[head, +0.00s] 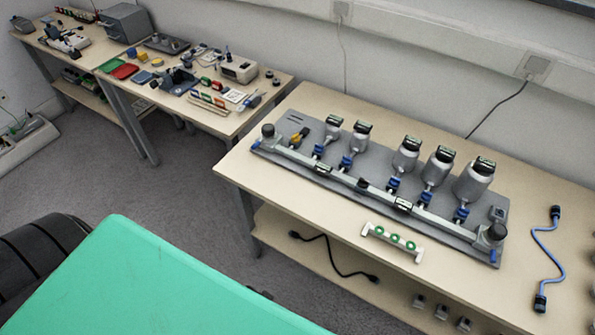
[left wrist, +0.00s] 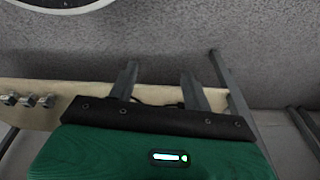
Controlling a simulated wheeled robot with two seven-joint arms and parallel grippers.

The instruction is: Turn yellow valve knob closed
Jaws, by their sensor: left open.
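A small yellow valve knob (head: 296,139) sits at the left end of the grey calibration rig (head: 290,122) on the right-hand table in the head view. Its exact angle is too small to tell. My left gripper (left wrist: 160,85) shows in the left wrist view with its two fingers apart and nothing between them. It is over the floor and the table's lower shelf, away from the knob. Neither gripper shows in the head view, and my right gripper is not seen.
The rig carries several grey canisters (head: 405,155) with blue valves along a pipe. A white holder with green rings (head: 395,240) lies in front, and a blue cable (head: 545,260) lies at right. A cluttered second table (head: 270,85) stands to the left. The floor between is clear.

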